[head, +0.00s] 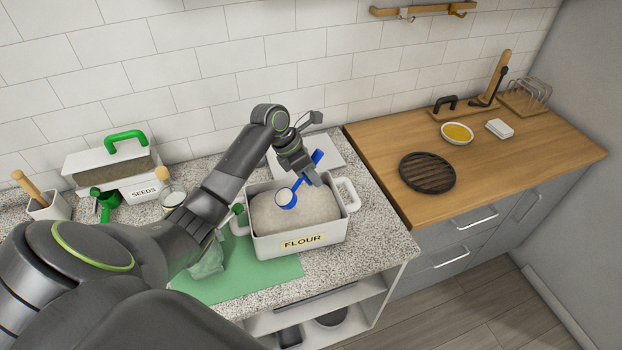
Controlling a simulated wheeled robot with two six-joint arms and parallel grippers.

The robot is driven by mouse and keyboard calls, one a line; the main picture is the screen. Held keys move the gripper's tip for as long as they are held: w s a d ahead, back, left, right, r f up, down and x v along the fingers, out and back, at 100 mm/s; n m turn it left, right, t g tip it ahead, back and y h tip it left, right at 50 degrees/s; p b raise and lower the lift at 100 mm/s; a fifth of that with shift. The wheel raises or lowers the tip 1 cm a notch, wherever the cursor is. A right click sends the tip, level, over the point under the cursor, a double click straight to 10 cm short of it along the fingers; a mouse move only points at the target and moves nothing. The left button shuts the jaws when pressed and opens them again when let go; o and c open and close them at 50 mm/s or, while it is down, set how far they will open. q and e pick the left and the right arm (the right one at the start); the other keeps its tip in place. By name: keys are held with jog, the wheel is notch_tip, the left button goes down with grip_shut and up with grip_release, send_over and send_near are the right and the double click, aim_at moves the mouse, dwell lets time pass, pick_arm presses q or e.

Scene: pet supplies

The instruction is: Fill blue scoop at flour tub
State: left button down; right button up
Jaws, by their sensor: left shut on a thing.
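The flour tub (301,242) is a white box with side handles and a yellow FLOUR label, open at the top and full of greyish flour (309,212). It stands on the speckled counter at the edge of a green mat. My left gripper (309,176) is shut on the blue scoop (287,198) above the back of the tub. The scoop's round bowl hangs over or at the flour at the left; I cannot tell whether it touches. The bowl looks pale inside. My right gripper is not in view.
A seeds tub (140,188) with a green-handled lid and a green scoop (107,203) stand at the left. A green mat (240,283) lies in front. A wooden counter at the right holds a black trivet (427,172) and a yellow-filled bowl (457,134).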

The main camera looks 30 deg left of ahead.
pick_arm(q)
jog(key=w+d+g+y, duration=0.1)
jog(key=g, duration=0.1)
jog(key=w+d+r+g+y, duration=0.1)
jog(key=w+g, duration=0.1)
jog(key=shift+w+d+n, duration=0.1)
jog(key=shift+w+n, duration=0.1)
jog(key=shift+n, duration=0.1)
jog(key=shift+y, duration=0.3)
dwell(0.4)
